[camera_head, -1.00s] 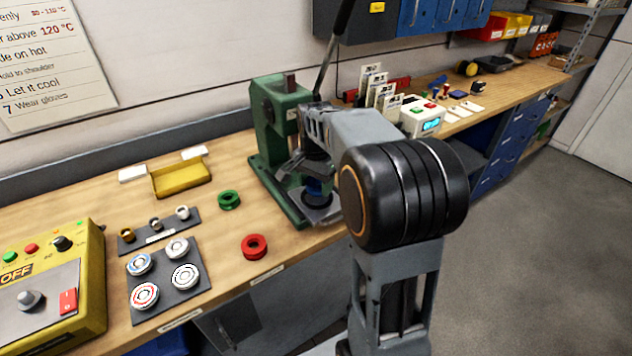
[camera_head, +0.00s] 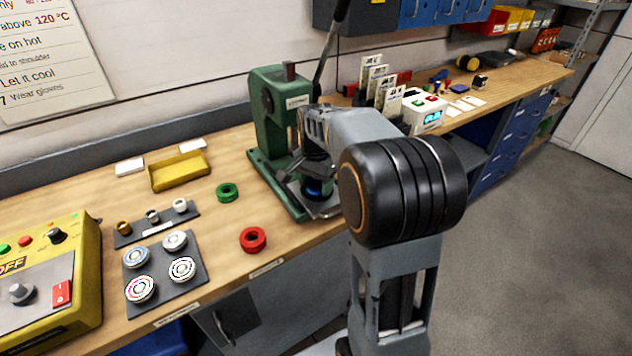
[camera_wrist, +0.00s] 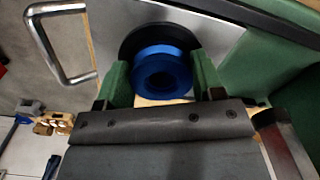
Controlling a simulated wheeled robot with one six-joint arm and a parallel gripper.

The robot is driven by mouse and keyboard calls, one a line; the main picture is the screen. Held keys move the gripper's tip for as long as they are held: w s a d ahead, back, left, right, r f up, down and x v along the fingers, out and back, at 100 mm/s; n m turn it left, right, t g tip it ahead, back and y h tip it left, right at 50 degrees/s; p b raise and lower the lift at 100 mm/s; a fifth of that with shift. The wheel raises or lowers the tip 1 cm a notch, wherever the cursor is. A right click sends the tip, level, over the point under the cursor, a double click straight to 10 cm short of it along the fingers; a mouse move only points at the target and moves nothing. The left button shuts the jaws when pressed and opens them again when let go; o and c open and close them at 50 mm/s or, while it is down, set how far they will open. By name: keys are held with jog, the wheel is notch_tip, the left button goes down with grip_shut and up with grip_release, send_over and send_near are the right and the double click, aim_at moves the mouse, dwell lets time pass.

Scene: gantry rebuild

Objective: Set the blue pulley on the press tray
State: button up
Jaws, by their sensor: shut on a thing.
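The blue pulley (camera_wrist: 162,72) is between the green fingers of my gripper (camera_wrist: 165,82) in the wrist view. My gripper is shut on it. In the head view the blue pulley (camera_head: 316,188) shows small and partly hidden under my gripper (camera_head: 318,182). It is at the green press (camera_head: 275,110), over the press tray (camera_head: 325,209), a grey metal plate with a handle. In the wrist view a dark round area of the tray lies behind the pulley. I cannot tell whether the pulley touches the tray.
A green pulley (camera_head: 227,192) and a red pulley (camera_head: 253,239) lie on the bench left of the press. A yellow tray (camera_head: 180,184), grey boards with round parts, and a yellow control box (camera_head: 50,285) are further left. The press lever rises behind my arm.

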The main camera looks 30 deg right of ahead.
dwell(0.3)
jog(key=o, duration=1.1)
notch_tip(320, 180, up, 14)
jog(key=shift+f+p, duration=0.15)
jog(key=shift+p, duration=0.6)
